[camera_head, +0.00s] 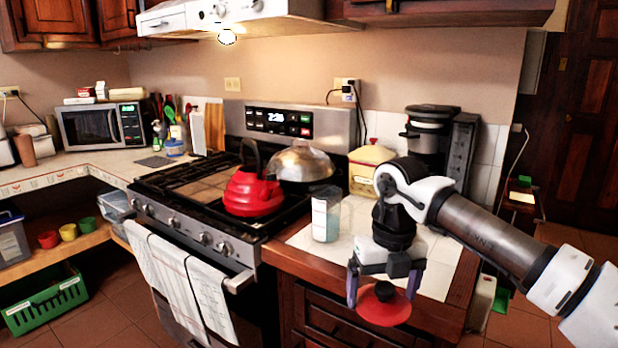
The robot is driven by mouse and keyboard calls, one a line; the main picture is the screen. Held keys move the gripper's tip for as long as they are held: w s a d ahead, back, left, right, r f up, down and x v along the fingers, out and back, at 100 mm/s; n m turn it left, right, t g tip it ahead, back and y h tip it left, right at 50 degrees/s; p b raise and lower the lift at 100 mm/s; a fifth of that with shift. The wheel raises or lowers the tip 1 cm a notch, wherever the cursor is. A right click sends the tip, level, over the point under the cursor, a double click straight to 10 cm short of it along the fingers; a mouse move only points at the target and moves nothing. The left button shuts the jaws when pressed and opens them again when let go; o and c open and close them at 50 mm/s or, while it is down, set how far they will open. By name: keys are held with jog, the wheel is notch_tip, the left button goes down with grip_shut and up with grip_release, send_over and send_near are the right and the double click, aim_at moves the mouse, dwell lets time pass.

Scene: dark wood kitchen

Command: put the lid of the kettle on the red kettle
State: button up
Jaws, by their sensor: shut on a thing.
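The red kettle (253,194) stands upright on the stove's front burner area, its black handle rising on its left side. Its top opening cannot be made out from here. My gripper (384,293) is at the lower right, in front of the counter's front edge. It is shut on the red kettle lid (383,309), a round red disc with a dark knob between the fingers. The lid is apart from the kettle, to the right of it and lower in the picture.
A pan with a domed metal lid (300,164) sits behind the kettle on the stove (180,184). A yellow-red canister (368,170) and coffee maker (430,135) stand behind my arm.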

jog(key=w+a+f+n, duration=0.3)
jog(key=f+n, duration=0.6)
jog(key=f, duration=0.3)
jog(key=w+a+f+n, duration=0.2)
jog(key=a+f+n, duration=0.1)
jog(key=f+n, duration=0.8)
jog(key=s+a+f+n, duration=0.2)
jog(key=f+n, duration=0.2)
jog(key=f, duration=0.5)
jog(key=s+a+f+n, duration=0.2)
jog(key=f+n, duration=0.3)
jog(key=f, duration=0.5)
jog(key=s+a+f+n, duration=0.2)
jog(key=f+n, duration=0.3)
jog(key=f, duration=0.4)
jog(key=shift+a+f, duration=0.25)
jog(key=shift+a, duration=0.15)
jog(key=shift+s+a, duration=0.1)
jog(key=shift+s, duration=0.1)
jog(key=w+r, duration=0.4)
jog(key=r, duration=0.1)
jog(key=shift+w+r, duration=0.25)
jog(key=shift+r, duration=0.05)
